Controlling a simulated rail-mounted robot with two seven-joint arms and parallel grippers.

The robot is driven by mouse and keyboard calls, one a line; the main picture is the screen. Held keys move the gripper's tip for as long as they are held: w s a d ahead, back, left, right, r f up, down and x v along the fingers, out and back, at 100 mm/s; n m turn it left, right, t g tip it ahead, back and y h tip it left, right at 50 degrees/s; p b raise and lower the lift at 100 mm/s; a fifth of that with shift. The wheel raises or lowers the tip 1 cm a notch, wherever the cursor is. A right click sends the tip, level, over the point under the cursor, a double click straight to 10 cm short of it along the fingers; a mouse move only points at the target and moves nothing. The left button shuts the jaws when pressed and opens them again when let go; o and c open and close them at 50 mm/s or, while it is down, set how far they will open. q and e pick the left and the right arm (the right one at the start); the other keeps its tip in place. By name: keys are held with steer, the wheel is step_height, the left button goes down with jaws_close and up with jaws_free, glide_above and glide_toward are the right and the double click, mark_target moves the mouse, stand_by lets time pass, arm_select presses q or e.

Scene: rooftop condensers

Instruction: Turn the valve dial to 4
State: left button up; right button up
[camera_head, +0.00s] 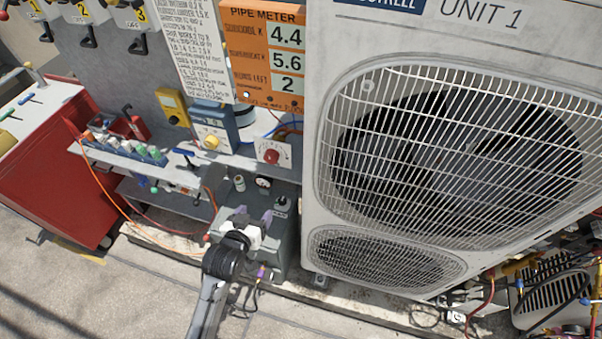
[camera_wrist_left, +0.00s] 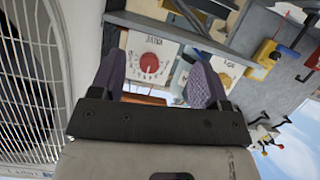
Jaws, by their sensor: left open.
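The valve dial is a red knob (camera_head: 271,156) on a white marked plate beside the large condenser in the head view. It also shows in the left wrist view as a red dial (camera_wrist_left: 152,69) with markings around it, on a plate that appears upside down. My left gripper (camera_head: 254,214) is below the dial in the head view, apart from it. In the left wrist view its two purple fingers (camera_wrist_left: 157,68) are spread with the dial seen between them. The gripper is open and empty. The dial's exact setting is too small to read. My right gripper is not in view.
The condenser marked UNIT 1 (camera_head: 316,130) stands close on the right. A shelf (camera_head: 100,153) with several coloured items is on the left. A blue-grey box with a yellow knob (camera_head: 211,142) sits left of the dial. An orange PIPE METER board (camera_head: 243,60) hangs above.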

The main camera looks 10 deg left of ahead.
mark_target(270, 159)
arm_select(q)
step_height(270, 159, up, 5)
steer(key=w+a+n+t, duration=0.1)
steer(key=w+t, duration=0.1)
steer(key=t, duration=0.2)
steer(key=w, duration=0.8)
steer(key=w+d+b, duration=0.1)
steer(key=w, duration=0.3)
steer(key=shift+d+r, duration=0.1)
steer(key=shift+w, duration=0.55)
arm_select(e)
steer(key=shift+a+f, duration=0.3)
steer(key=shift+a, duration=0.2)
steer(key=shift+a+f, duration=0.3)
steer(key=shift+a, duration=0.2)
arm_select(q)
steer(key=shift+c, duration=0.5)
